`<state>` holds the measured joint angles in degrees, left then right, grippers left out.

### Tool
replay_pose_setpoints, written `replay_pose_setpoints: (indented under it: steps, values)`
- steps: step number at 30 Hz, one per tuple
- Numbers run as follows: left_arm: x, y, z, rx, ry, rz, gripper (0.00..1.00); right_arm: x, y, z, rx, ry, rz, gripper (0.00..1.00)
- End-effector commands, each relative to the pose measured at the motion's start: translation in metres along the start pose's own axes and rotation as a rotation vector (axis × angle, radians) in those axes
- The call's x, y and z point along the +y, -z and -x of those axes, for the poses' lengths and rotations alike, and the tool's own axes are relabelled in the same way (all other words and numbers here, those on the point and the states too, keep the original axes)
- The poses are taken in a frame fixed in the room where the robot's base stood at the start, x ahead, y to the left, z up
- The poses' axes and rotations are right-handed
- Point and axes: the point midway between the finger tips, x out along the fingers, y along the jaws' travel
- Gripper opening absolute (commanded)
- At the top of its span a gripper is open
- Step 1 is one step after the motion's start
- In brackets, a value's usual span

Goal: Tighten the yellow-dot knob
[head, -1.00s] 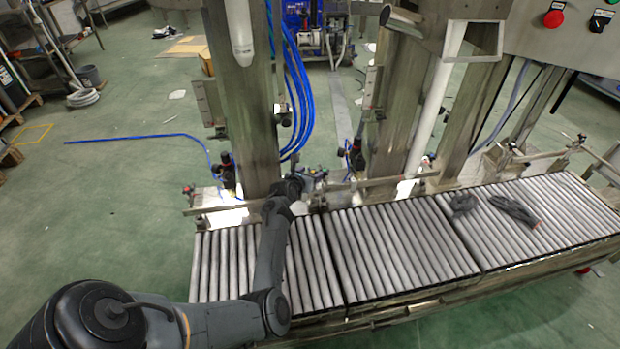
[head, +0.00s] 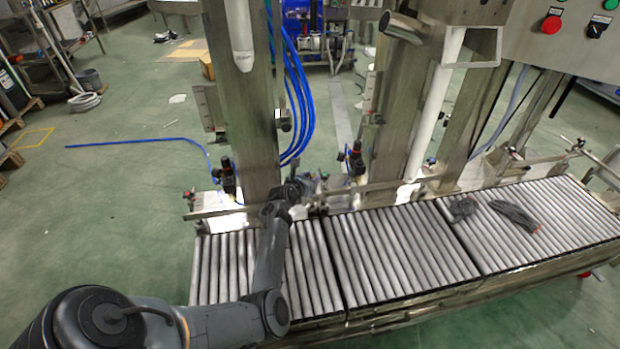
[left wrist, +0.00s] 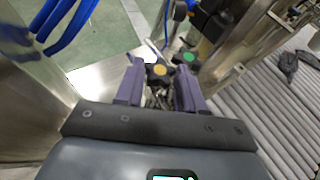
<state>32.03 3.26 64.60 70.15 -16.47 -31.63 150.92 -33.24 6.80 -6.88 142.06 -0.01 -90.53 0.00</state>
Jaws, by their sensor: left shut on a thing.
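The yellow-dot knob (left wrist: 158,71) is a dark knob with a yellow-orange dot, between my left fingertips in the left wrist view. My left gripper (left wrist: 160,78) is shut on it, with one purple-grey finger on each side. A second dark knob with a green dot (left wrist: 188,57) sits just right and beyond. In the head view my left gripper (head: 306,184) reaches over the rollers to the fittings by the steel post; the yellow-dot knob is too small to make out there. My right gripper is out of view.
The roller conveyor (head: 385,250) runs below my arm, with dark gloves (head: 515,214) lying on its right part. A steel post (head: 248,120) and blue hoses (head: 298,95) stand close to my left gripper. A side rail (head: 400,185) runs along the conveyor's far edge.

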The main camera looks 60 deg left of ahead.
Motion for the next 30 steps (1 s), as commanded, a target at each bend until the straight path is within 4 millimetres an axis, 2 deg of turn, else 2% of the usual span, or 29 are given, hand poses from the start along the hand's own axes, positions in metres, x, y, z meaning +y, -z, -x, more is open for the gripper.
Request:
replay_pose_setpoints:
  steps: [9,13,17,30]
  values:
    - [0.005,-0.006,0.002,0.003,0.153,-0.059,0.08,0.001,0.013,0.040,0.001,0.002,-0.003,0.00]
    - [0.009,-0.004,0.000,0.000,0.255,-0.102,0.08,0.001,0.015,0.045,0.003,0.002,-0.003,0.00]
    - [0.012,-0.001,-0.002,-0.001,0.360,-0.147,0.08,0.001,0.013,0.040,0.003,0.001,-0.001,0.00]
    - [0.015,0.001,-0.006,-0.003,0.614,-0.254,0.08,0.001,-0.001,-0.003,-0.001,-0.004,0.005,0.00]
